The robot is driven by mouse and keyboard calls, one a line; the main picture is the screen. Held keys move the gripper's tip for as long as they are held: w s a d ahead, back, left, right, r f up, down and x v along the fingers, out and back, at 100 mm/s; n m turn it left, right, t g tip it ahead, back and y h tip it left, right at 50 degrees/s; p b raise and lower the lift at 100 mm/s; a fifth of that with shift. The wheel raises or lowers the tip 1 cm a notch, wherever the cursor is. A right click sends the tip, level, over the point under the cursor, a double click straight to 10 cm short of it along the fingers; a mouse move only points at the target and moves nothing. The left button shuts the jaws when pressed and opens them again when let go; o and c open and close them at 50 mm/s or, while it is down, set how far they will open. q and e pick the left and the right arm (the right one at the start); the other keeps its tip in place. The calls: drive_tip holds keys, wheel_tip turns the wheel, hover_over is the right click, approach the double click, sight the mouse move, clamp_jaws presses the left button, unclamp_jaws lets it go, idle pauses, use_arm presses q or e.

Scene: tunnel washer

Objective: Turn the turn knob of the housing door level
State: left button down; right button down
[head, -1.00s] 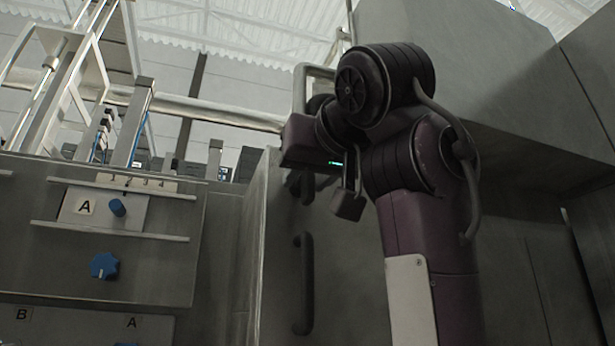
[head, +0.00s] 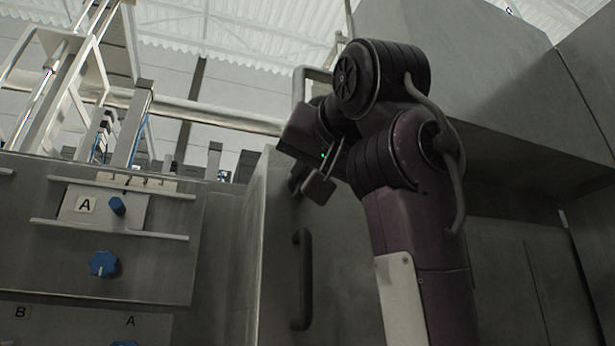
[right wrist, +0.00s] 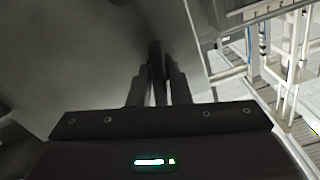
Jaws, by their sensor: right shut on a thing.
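The housing door (head: 275,240) is a grey metal panel facing me, with a dark vertical bar handle (head: 302,280) low on it. The dark turn knob (head: 296,180) sits on the door above the bar handle and is mostly hidden by my right gripper (head: 305,182) in the head view. In the right wrist view the knob (right wrist: 156,55) shows as a dark upright piece between the two fingertips. My right gripper is shut on it, and its body looks tilted in the head view. The knob's exact angle is hard to tell. My left gripper is not in view.
A control panel (head: 180,260) with blue knobs (head: 103,264) and A and B labels stands at the left. A large grey housing (head: 470,80) overhangs at the upper right, close to my right arm. Pipes and white frames stand behind.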

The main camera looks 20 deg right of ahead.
drive_tip(key=m, duration=0.3)
drive_tip(key=shift+m+b, duration=0.4)
drive_tip(key=m, duration=0.3)
drive_tip(key=shift+m+b, duration=0.3)
drive_tip(key=shift+b, duration=0.05)
drive_tip(key=m, duration=0.3)
drive_tip(key=shift+m, duration=0.3)
drive_tip(key=shift+m+b, duration=0.45)
drive_tip(key=shift+m, duration=1.15)
drive_tip(key=c, duration=1.5)
unclamp_jaws()
drive_tip(key=shift+w, duration=0.15)
